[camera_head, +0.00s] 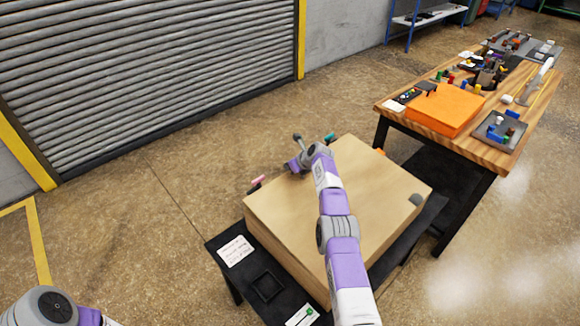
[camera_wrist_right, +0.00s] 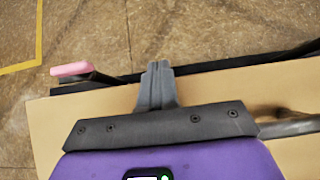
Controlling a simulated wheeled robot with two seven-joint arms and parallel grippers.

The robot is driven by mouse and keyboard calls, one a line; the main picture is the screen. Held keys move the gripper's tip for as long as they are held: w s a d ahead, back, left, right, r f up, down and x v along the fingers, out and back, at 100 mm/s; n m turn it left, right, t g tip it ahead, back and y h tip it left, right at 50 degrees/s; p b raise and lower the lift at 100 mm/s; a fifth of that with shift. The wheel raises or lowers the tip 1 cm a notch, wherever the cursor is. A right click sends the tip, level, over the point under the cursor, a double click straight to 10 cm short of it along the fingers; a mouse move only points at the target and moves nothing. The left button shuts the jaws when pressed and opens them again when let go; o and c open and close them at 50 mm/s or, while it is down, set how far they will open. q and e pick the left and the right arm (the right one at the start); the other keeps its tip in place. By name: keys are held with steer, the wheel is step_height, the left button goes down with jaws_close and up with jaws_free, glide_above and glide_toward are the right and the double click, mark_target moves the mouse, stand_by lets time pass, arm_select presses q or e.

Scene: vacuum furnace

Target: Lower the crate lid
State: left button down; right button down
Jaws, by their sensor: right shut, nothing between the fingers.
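The wooden crate (camera_head: 288,265) sits on a low black table. Its tan lid (camera_head: 375,195) lies flat on top and looks closed, with no gap that I can make out. My right arm reaches across the lid to its far edge. My right gripper (camera_head: 290,166) is shut and empty there, small and partly hidden by the wrist. In the right wrist view its fingers (camera_wrist_right: 158,75) are together over the tan surface (camera_wrist_right: 95,108) near the edge; whether they touch it I cannot tell. My left arm shows only at the bottom left, its gripper out of view.
A pink-ended handle (camera_head: 258,181) sticks out at the crate's far left edge, also in the wrist view (camera_wrist_right: 72,69). The black table (camera_head: 222,262) carries a white label and a small black tray (camera_head: 266,286). A cluttered wooden workbench (camera_head: 490,150) stands right. Floor is clear left.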

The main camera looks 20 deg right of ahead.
steer(key=shift+r, duration=0.1)
step_height(320, 180, up, 4)
steer(key=p, duration=0.3)
steer(key=shift+s+d+p, duration=0.1)
steer(key=shift+s+p, duration=0.05)
steer(key=shift+p, duration=0.25)
step_height(320, 180, up, 10)
steer(key=p, duration=0.2)
steer(key=shift+s, duration=0.4)
